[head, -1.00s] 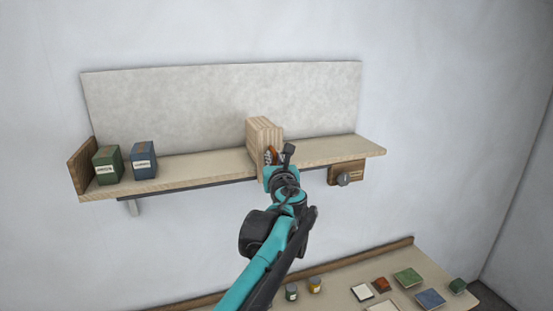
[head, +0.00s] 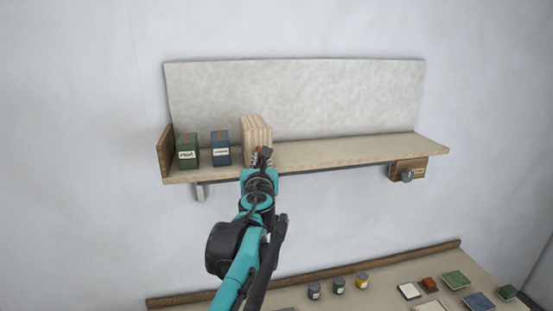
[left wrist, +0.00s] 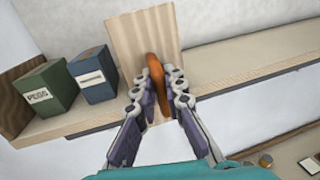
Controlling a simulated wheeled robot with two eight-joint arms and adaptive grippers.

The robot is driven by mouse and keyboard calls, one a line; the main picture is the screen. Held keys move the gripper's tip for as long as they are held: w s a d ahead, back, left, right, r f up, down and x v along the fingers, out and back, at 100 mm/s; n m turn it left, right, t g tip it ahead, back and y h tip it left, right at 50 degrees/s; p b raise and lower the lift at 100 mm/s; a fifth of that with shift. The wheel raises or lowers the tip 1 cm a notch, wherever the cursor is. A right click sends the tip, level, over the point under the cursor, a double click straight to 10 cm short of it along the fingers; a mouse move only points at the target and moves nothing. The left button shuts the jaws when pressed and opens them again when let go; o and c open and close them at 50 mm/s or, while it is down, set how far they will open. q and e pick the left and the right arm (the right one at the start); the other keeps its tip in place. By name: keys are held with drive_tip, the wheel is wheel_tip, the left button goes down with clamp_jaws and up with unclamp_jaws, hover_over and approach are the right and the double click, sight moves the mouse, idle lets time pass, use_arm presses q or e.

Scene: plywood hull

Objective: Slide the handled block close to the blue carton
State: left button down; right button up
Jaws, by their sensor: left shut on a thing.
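The handled block (head: 256,133) is a pale striped wooden block standing upright on the wall shelf. It also shows in the left wrist view (left wrist: 142,30), with an orange-brown handle (left wrist: 153,66) on its front. My left gripper (head: 261,158) is in front of the block, and in the left wrist view its fingers (left wrist: 157,84) are shut on the handle. The blue carton (head: 220,148) stands left of the block with a small gap between them; it also shows in the left wrist view (left wrist: 93,74). My right gripper is in neither view.
A green carton (head: 188,152) stands left of the blue one, by the shelf's wooden end piece (head: 164,152). The shelf (head: 350,150) is clear right of the block. A knobbed wooden box (head: 408,170) hangs below it. Jars and coloured tiles lie on the lower table (head: 390,290).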

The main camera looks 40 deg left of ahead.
use_arm(q)
drive_tip(key=shift+s+a+r, duration=0.15)
drive_tip(key=shift+s+a, duration=0.35)
drive_tip(key=shift+s+a+r, duration=0.15)
drive_tip(key=shift+s+a, duration=0.35)
drive_tip(key=shift+w+d, duration=0.3)
drive_tip(key=c, duration=1.6)
unclamp_jaws()
drive_tip(key=shift+s+a, duration=0.15)
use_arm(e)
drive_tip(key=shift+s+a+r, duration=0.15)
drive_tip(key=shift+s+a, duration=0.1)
use_arm(q)
drive_tip(key=shift+f, duration=0.1)
drive_tip(key=v, duration=1.2)
